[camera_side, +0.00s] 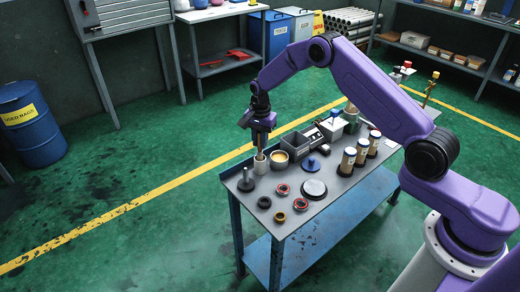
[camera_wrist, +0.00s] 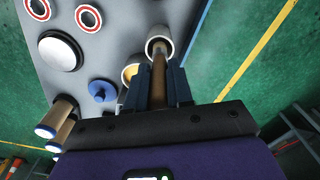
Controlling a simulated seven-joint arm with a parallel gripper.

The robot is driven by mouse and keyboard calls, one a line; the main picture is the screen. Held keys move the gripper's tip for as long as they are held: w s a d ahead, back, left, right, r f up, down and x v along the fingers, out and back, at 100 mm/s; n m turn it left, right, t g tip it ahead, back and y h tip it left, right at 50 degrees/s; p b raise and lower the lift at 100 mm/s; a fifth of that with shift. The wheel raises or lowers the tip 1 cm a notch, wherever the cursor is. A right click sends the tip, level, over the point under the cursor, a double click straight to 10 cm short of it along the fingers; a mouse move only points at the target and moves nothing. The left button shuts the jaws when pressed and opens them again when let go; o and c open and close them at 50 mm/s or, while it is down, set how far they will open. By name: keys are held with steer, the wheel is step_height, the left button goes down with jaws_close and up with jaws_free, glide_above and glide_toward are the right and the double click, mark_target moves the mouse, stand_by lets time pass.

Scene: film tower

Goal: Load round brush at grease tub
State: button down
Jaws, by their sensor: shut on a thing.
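My gripper (camera_side: 261,143) is shut on the round brush, whose brown handle (camera_wrist: 158,82) shows between the fingers (camera_wrist: 158,90) in the wrist view. The brush's far end reaches into the mouth of a pale round cup (camera_side: 260,165), which also shows in the wrist view (camera_wrist: 152,47). The brush head is hidden in or behind the cup. A tub with yellowish contents (camera_side: 279,158), seemingly the grease tub, stands just right of the cup in the side view. In the wrist view this tub (camera_wrist: 128,74) is partly hidden by the left finger.
Near the cup stand a blue knobbed piece (camera_side: 310,165), a dark knobbed disc (camera_side: 246,182), a pale disc (camera_side: 314,189) and several rings. Several capped cylinders (camera_side: 348,161) stand at the right of the grey table (camera_side: 285,222). A grey tray (camera_side: 305,143) lies behind the tub.

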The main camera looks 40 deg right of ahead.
step_height(320, 180, up, 4)
steer(key=shift+d+r, duration=0.1)
steer(key=s+d, duration=0.2)
steer(key=d, duration=0.5)
steer(key=shift+d+f, duration=0.15)
steer(key=shift+f, duration=2.45)
steer(key=shift+f, duration=0.5)
step_height(320, 180, up, 7)
stand_by(0.6)
stand_by(0.4)
